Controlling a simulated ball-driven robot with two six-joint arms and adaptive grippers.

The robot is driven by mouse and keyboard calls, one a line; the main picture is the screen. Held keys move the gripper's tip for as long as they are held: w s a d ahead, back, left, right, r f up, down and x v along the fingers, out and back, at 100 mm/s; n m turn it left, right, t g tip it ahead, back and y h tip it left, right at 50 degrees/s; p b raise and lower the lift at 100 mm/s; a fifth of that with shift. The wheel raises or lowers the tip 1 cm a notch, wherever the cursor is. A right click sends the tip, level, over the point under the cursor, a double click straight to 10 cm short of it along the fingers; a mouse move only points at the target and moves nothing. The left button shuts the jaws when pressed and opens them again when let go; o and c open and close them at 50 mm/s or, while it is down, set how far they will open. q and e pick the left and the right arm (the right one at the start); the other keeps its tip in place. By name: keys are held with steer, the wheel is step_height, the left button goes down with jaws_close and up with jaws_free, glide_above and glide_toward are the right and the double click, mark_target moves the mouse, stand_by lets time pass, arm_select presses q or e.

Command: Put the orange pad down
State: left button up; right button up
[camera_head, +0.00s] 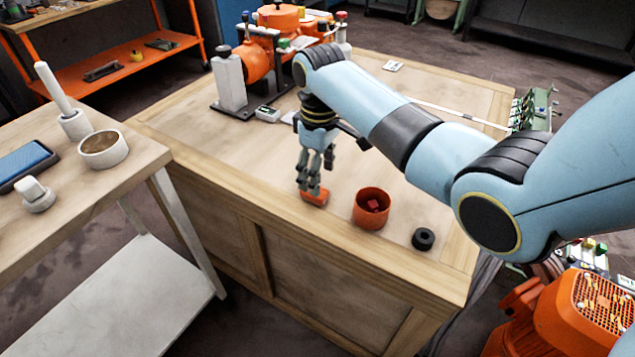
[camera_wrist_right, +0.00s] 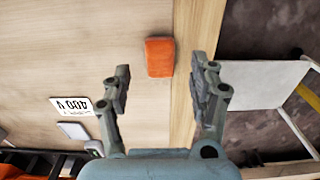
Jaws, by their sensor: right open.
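The orange pad (camera_head: 314,197) lies on the wooden bench top close to its front edge. In the right wrist view the orange pad (camera_wrist_right: 160,57) lies flat on the wood, beyond the fingertips and between their lines. My right gripper (camera_head: 313,188) points down just over the pad in the head view, and its fingers partly cover it. In the right wrist view my right gripper (camera_wrist_right: 161,80) has its fingers spread wide with nothing between them. My left gripper is not in view.
An orange pot (camera_head: 371,208) with a red item inside and a black ring (camera_head: 423,239) stand right of the pad. A white label reading 400 V (camera_wrist_right: 77,120) lies on the bench. A side table (camera_head: 140,165) with a bowl stands left across a gap.

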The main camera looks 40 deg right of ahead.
step_height(320, 180, up, 6)
steer(key=shift+f+p, duration=0.25)
steer(key=shift+p, duration=0.1)
steer(key=shift+s+f, duration=0.1)
